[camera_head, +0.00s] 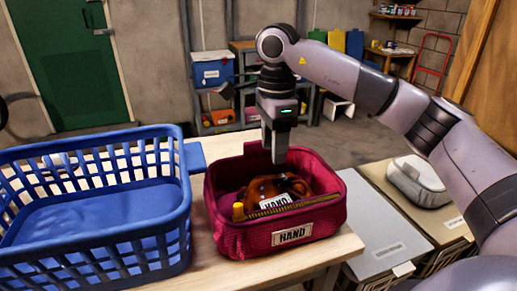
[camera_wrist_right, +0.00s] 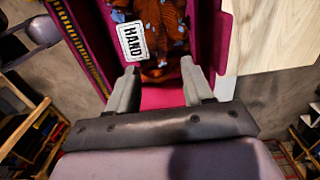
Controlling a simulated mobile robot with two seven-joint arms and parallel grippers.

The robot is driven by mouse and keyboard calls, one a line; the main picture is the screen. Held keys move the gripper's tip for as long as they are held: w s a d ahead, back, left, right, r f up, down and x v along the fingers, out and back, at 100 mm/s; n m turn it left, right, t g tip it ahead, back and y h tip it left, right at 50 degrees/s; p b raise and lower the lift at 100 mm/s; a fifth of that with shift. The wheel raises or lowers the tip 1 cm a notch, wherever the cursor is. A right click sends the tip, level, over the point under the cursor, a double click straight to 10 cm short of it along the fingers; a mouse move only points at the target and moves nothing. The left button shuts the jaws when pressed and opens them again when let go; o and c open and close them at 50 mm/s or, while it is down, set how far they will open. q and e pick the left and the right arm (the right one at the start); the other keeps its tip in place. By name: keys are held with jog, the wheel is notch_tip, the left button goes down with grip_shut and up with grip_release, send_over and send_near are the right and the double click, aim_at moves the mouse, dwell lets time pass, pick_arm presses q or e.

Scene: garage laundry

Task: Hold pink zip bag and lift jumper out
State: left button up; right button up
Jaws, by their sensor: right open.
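The pink zip bag (camera_head: 275,238) stands open on the wooden table, with a "HAND" label on its front. The jumper (camera_head: 262,190), rust-orange with dark and blue patches, lies bundled inside it with a white "HAND" tag. My right gripper (camera_head: 275,150) points down over the back part of the bag. In the right wrist view my right gripper (camera_wrist_right: 157,88) is open and empty, and the jumper (camera_wrist_right: 165,35) lies ahead of its fingertips between the walls of the bag (camera_wrist_right: 203,30). My left gripper is not in view.
A blue laundry basket (camera_head: 95,240) stands left of the bag, its handle close to the bag's rim. The table (camera_head: 345,243) has a bare strip at its right edge. Grey and beige lidded bins (camera_head: 385,235) stand to the right. Shelves and a green door are behind.

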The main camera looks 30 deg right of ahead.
aim_at(273, 171)
jog(key=shift+w+d+f, duration=0.1)
jog(key=shift+w+f, duration=0.1)
jog(key=shift+f, duration=0.25)
notch_tip(273, 171, down, 6)
jog(key=shift+s+r, duration=0.15)
jog(key=shift+r, duration=0.1)
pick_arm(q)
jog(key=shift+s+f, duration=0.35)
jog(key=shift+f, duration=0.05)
pick_arm(e)
jog(key=shift+f, duration=0.45)
